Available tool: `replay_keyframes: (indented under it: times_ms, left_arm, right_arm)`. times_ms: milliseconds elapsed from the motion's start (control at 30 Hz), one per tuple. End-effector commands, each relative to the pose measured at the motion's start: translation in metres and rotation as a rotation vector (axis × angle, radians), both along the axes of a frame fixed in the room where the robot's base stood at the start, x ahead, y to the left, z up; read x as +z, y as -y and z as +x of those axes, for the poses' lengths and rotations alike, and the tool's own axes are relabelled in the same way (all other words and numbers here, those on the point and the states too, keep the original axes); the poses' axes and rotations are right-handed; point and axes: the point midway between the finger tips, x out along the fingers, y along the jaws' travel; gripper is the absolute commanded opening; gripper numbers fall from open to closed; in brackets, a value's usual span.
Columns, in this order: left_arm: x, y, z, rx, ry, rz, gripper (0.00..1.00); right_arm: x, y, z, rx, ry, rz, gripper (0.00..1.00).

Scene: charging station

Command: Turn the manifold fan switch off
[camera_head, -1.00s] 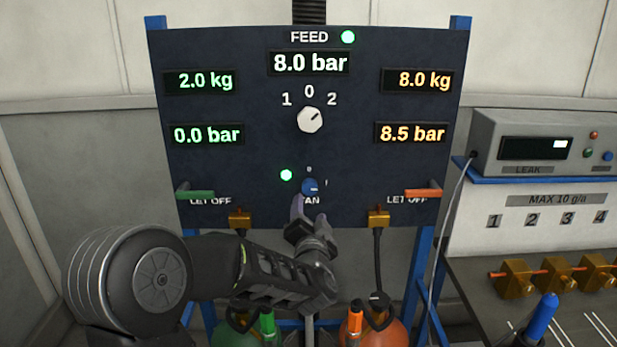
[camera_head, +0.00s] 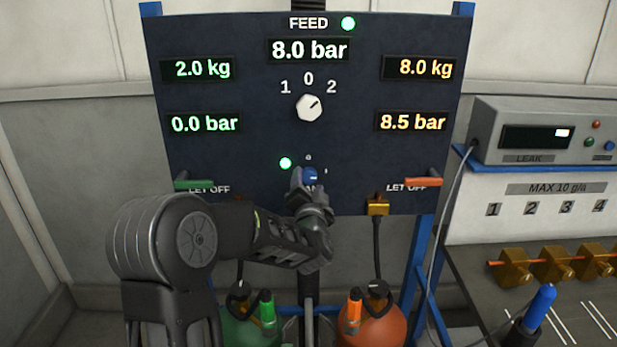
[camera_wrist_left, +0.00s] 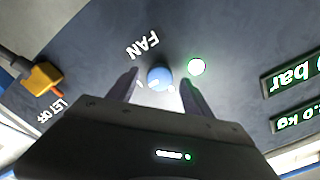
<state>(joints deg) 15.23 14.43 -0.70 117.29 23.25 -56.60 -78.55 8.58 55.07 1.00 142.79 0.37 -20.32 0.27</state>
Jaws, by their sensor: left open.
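The fan switch is a small round blue knob (camera_head: 310,175) low in the middle of the dark panel. Its light mark points right, toward the "1". A lit green lamp (camera_head: 285,163) is at its upper left. In the left wrist view the knob (camera_wrist_left: 160,78) lies between the two open fingertips (camera_wrist_left: 158,88). I cannot tell whether they touch it. My right gripper does not show.
A white selector knob (camera_head: 309,108) sits above on the panel (camera_head: 240,100). A green lever (camera_head: 194,184) and a red-orange lever (camera_head: 422,181) stick out at its lower sides. Green (camera_head: 245,330) and orange (camera_head: 372,325) bottles stand below. A bench with brass valves (camera_head: 555,263) is at right.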

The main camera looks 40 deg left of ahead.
Motion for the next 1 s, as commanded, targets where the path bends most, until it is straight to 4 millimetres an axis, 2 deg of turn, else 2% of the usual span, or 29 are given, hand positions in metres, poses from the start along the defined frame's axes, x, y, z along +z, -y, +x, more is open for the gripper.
replay_keyframes:
  times_ms: [200, 467, 1000]
  left_arm:
    - [0.001, -0.012, 0.016, 0.000, 0.000, 0.000, 0.59]
    - [0.000, -0.012, 0.017, -0.001, 0.001, 0.000, 0.59]
    - [0.000, -0.012, 0.017, -0.001, 0.001, 0.000, 0.15]
  right_arm:
    - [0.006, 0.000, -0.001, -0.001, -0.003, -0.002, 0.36]
    - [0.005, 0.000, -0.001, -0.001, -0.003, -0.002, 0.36]
    - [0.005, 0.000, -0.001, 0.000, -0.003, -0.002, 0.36]
